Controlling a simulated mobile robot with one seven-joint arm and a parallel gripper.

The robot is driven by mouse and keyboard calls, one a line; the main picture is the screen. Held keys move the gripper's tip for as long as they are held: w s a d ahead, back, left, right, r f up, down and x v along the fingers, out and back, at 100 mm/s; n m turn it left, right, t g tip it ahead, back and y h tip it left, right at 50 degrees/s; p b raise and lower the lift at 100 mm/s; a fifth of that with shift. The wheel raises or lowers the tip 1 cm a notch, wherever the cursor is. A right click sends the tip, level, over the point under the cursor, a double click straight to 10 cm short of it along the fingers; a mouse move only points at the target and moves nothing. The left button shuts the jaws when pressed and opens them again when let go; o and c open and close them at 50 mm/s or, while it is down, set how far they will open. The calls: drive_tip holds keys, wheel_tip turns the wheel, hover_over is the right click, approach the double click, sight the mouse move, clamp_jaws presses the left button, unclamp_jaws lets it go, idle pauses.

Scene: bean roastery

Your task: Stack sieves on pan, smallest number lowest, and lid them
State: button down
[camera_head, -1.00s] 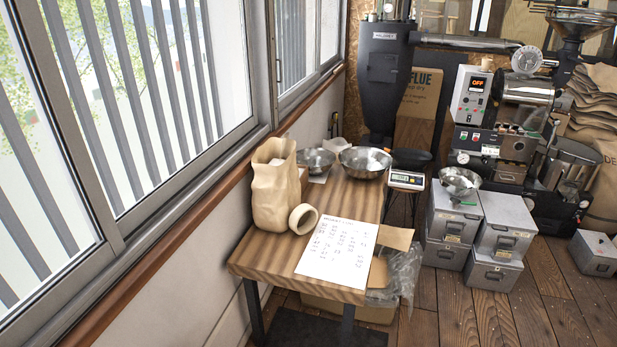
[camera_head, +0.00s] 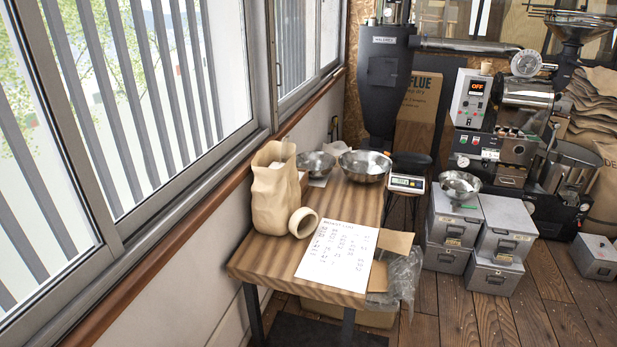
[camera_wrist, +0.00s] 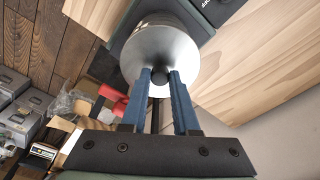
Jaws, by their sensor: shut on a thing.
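In the wrist view my gripper (camera_wrist: 160,72) has two blue fingers shut on the small dark knob of a round silver metal lid (camera_wrist: 150,48). Just past the lid's far edge shows a round metal side (camera_wrist: 165,19), likely of a sieve or pan. The lid hides most of it, so I cannot tell how many pieces are there, their numbers, or whether the lid touches them. A dark flat surface (camera_wrist: 120,42) shows around these parts. My gripper, the lid and the sieves do not show in the head view.
A light wooden top (camera_wrist: 265,75) lies around the dark surface. In the head view a wooden table (camera_head: 350,205) holds a paper bag (camera_head: 275,195), a printed sheet (camera_head: 337,252) and metal bowls (camera_head: 365,165). A scale (camera_head: 407,182) and metal boxes (camera_head: 452,225) stand to the right.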

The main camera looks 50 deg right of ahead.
drive_tip(key=c, duration=0.9)
unclamp_jaws()
drive_tip(key=shift+c, duration=0.2)
wheel_tip(320, 180, up, 11)
drive_tip(key=s+p, duration=0.1)
drive_tip(key=p, duration=0.7)
drive_tip(key=shift+a, duration=0.4)
